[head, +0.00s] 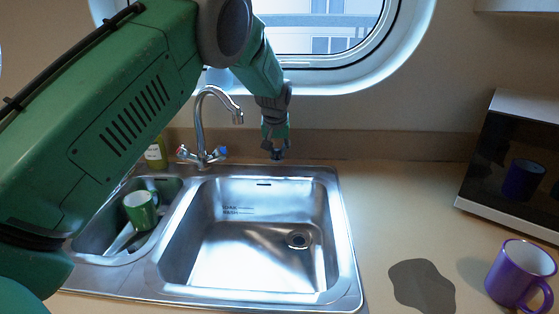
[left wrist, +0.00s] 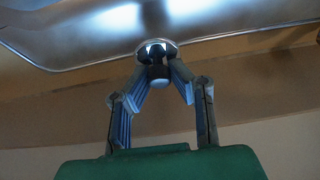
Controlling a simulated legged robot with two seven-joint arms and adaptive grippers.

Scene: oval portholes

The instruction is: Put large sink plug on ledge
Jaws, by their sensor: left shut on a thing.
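My left gripper (head: 276,140) is at the back edge of the sink, to the right of the tap, pointing down. It is shut on the large sink plug (head: 277,155), which shows as a small dark shape under the fingertips. In the left wrist view, the fingers (left wrist: 159,68) close around the plug's dark knob, with its shiny round disc (left wrist: 158,46) beyond. I cannot tell whether the plug touches the surface below. A brown ledge-like strip (head: 390,145) runs along the wall behind the sink. My right gripper is not in view.
The steel sink (head: 250,240) has an open drain (head: 299,240). The tap (head: 200,125) stands left of my gripper. A green mug (head: 140,208) lies in the small basin. A purple mug (head: 517,275) and dark microwave (head: 515,170) are at right. The counter between is mostly clear.

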